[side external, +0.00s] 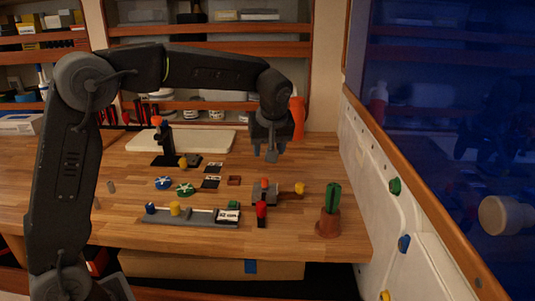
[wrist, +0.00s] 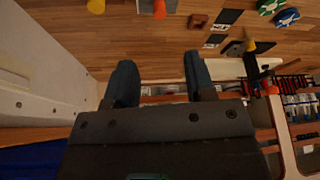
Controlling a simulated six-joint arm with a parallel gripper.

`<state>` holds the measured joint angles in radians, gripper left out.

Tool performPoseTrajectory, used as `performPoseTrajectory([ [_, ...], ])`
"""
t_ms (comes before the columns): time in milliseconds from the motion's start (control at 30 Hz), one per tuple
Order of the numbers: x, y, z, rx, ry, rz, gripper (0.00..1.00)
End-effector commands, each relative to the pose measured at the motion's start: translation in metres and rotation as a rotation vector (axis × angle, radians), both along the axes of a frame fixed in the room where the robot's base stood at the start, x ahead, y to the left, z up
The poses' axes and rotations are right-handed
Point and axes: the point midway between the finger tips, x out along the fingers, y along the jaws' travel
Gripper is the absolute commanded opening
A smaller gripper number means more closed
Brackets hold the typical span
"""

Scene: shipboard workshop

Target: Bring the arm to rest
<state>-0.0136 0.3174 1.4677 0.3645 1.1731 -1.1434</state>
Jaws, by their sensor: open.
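My gripper (side external: 271,152) hangs from my raised arm above the back right part of the wooden bench (side external: 130,205), pointing down. In the wrist view its two dark fingers (wrist: 158,82) stand wide apart with nothing between them. It is open and empty, clear of the bench-top items in front of it.
A grey rail with yellow and blue pegs (side external: 190,215) lies near the front edge. A green cactus-like piece in a brown pot (side external: 328,212) stands at right. Blue (side external: 164,183) and green (side external: 185,190) knobs lie mid-bench. An orange bottle (side external: 297,118) stands behind my gripper. A white wall bounds the right.

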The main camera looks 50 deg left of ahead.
Motion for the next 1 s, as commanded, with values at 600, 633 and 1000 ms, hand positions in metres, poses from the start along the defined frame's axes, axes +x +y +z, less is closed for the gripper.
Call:
performPoseTrajectory([
  [600,-0.191,-0.047,0.031,-0.017,-0.037,-0.707,0.5],
  [633,-0.202,-0.05,0.029,-0.011,-0.042,-0.748,0.5],
  [1000,-0.27,-0.066,-0.005,0.049,-0.092,-1.036,0.5],
])
